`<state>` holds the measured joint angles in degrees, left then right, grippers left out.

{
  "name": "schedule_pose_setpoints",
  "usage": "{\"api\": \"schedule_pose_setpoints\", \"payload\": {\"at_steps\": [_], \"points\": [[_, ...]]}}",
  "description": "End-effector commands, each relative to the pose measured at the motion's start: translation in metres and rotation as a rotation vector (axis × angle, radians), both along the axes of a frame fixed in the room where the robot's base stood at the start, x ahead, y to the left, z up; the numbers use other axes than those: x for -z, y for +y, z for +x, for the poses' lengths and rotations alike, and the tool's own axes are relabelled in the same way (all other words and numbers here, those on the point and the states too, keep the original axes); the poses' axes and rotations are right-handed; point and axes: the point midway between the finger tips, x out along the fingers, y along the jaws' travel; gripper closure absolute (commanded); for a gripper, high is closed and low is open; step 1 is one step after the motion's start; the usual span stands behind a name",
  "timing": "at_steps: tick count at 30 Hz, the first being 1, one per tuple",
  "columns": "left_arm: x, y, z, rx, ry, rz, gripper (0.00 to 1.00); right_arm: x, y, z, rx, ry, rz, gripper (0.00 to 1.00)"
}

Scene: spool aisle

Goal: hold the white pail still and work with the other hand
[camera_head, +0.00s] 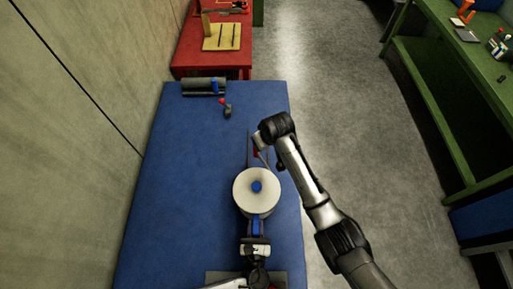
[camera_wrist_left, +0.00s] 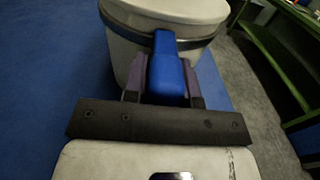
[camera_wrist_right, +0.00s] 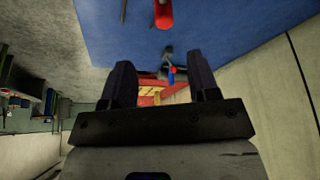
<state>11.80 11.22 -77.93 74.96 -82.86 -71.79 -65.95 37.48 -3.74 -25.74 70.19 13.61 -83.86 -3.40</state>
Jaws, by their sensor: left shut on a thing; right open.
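The white pail (camera_head: 244,201) stands on the blue table, with a round pale lid (camera_head: 244,182) and a blue knob (camera_head: 257,187) on top. It also shows in the left wrist view (camera_wrist_left: 122,62). My left gripper (camera_head: 256,239) is at its near side, shut on its blue handle (camera_wrist_left: 170,72), with one purple finger on each side. My right gripper (camera_wrist_right: 162,82) is open, with nothing between its fingers. In the head view it is beyond the pail, partly hidden by its own wrist. A red piece (camera_wrist_right: 163,14) shows past the right fingers.
The blue table (camera_head: 185,150) has free room left of the pail. Farther back are a small red-knobbed device (camera_head: 227,111) and a grey cylinder (camera_head: 197,87) with a blue part. A red table (camera_head: 185,58) stands behind, a green bench (camera_head: 440,30) at right, a wall (camera_head: 75,150) at left.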

Motion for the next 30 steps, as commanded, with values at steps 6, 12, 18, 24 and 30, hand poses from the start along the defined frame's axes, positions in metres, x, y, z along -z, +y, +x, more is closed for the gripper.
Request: {"api": "schedule_pose_setpoints", "payload": {"at_steps": [6, 12, 18, 24, 30], "points": [[0.0, 0.0, 0.0, -0.001, 0.0, 0.001, 1.0, 0.014, 0.005, 0.004, -0.034, -0.002, 0.022, 0.45], [0.0, 0.0, 0.0, 0.0, 0.0, 0.001, 1.0, 0.038, 0.01, 0.011, -0.039, 0.0, 0.017, 0.45], [0.0, 0.0, 0.0, 0.0, 0.0, 0.001, 1.0, 0.065, 0.017, 0.021, -0.039, -0.002, 0.017, 0.45], [0.0, 0.0, 0.0, 0.0, 0.0, 0.001, 1.0, 0.086, 0.021, 0.029, -0.039, -0.002, 0.018, 0.45], [0.0, 0.0, 0.0, 0.0, 0.0, 0.001, 1.0, 0.099, 0.024, 0.036, -0.038, -0.003, 0.02, 0.45]]}}
